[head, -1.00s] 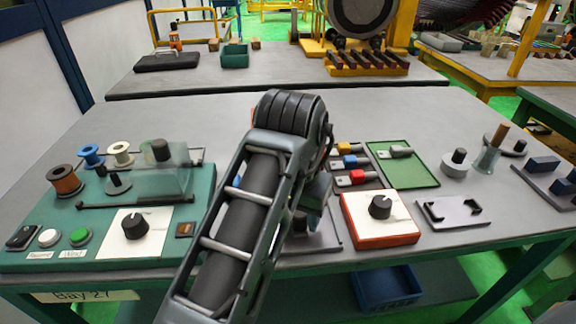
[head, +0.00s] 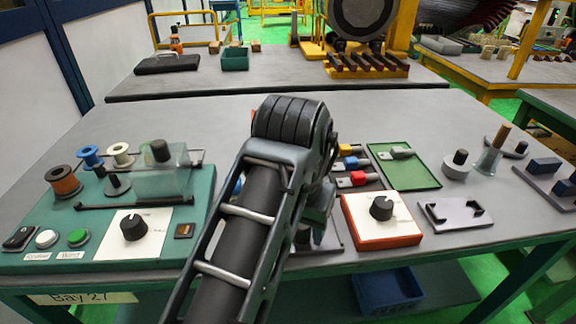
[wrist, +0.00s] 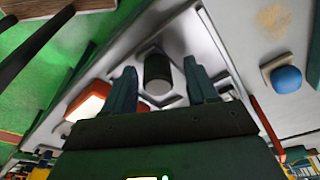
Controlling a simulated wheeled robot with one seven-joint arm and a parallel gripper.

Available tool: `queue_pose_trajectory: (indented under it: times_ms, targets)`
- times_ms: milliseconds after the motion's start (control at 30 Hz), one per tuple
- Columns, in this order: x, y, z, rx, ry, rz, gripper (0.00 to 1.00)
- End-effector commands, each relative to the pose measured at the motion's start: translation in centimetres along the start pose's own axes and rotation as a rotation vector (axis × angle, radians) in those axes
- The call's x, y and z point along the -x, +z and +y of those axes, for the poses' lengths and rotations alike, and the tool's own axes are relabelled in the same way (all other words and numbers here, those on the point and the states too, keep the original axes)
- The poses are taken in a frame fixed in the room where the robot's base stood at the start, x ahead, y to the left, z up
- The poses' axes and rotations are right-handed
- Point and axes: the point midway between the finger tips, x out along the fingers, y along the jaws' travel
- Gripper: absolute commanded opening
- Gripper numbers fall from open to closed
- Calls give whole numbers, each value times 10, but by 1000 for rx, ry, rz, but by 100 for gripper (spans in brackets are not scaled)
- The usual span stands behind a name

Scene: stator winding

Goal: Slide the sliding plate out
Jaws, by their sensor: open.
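A grey plate (head: 333,238) lies near the table's front edge in the head view, largely hidden by my arm. I take it to be the sliding plate. In the wrist view a dark upright cylindrical knob (wrist: 158,84) stands on a pale metal base (wrist: 180,40). My gripper (wrist: 159,66) is open, with one teal finger on each side of the knob. I cannot tell whether the fingers touch it. In the head view my gripper (head: 317,205) is mostly hidden behind my arm.
An orange-sided box with a black dial (head: 381,220) stands just right of the plate. A green-rimmed tray (head: 415,172) and coloured-tipped parts (head: 358,179) lie behind. A green control panel (head: 100,215) is on the left. A blue ball-shaped thing (wrist: 286,79) shows in the wrist view.

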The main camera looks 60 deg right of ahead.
Motion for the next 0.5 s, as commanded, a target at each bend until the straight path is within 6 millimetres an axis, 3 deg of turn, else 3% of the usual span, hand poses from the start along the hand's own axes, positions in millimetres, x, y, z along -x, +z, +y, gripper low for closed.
queue_pose_trajectory:
  times_ms: [500]
  targets:
    - [35, -8, 1, -2, 3, 2, 57]
